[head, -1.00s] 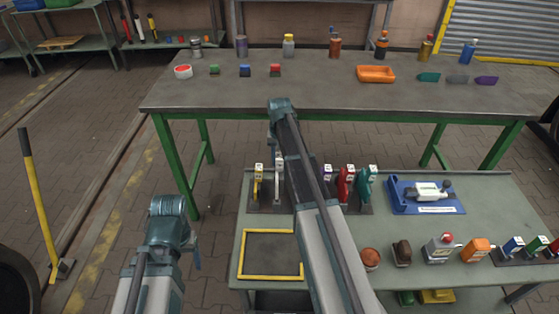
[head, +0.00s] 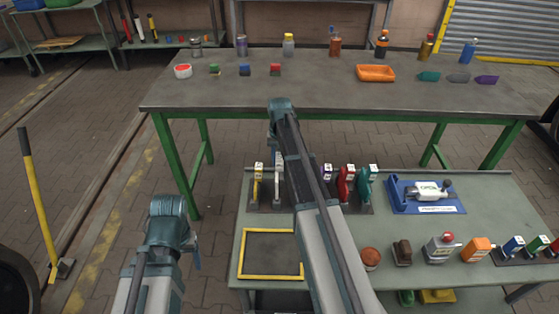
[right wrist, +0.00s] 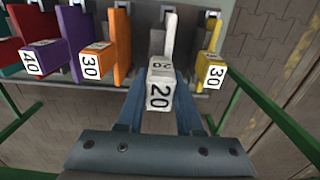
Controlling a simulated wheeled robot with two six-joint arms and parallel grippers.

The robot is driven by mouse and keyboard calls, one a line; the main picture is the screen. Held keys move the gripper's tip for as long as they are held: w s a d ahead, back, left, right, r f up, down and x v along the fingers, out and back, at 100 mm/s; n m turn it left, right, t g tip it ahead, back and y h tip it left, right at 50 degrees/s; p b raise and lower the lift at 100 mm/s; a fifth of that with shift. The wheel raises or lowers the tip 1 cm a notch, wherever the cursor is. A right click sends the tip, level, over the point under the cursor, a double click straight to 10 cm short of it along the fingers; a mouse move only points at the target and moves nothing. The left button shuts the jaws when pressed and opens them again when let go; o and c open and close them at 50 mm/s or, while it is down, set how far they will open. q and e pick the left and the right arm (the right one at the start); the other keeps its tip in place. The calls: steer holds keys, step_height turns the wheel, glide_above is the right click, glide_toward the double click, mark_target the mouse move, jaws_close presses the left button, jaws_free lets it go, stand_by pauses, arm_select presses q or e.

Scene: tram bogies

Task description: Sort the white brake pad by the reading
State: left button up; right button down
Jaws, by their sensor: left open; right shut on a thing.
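The white brake pad (right wrist: 160,90), marked 20, stands at the rack between my right gripper's fingers (right wrist: 160,110) in the right wrist view. My right gripper is shut on it. In the head view my right arm partly covers the white pad (head: 278,168). I cannot tell whether the pad still rests in its slot. A yellow pad (right wrist: 210,65) marked 30 is to its right, an orange pad (right wrist: 93,62) marked 30 to its left. My left gripper (head: 170,215) is over the floor, left of the low table; its fingers are mostly hidden.
A purple pad (right wrist: 45,57) marked 40 stands further left. The low table also holds a yellow-framed square (head: 271,231), empty where visible, and a blue tray (head: 399,207) with a white device labelled OPEN. Several small items line its front. A long workbench (head: 330,94) stands behind.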

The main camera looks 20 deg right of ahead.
mark_target(280, 170)
steer(key=shift+f+b, duration=2.55)
steer(key=shift+f, duration=0.1)
stand_by(0.6)
stand_by(0.7)
steer(key=shift+c, duration=2.4)
jaws_free()
steer(key=shift+r, duration=0.1)
step_height(280, 170, up, 14)
steer(key=p, duration=1.4)
steer(key=shift+f, duration=0.2)
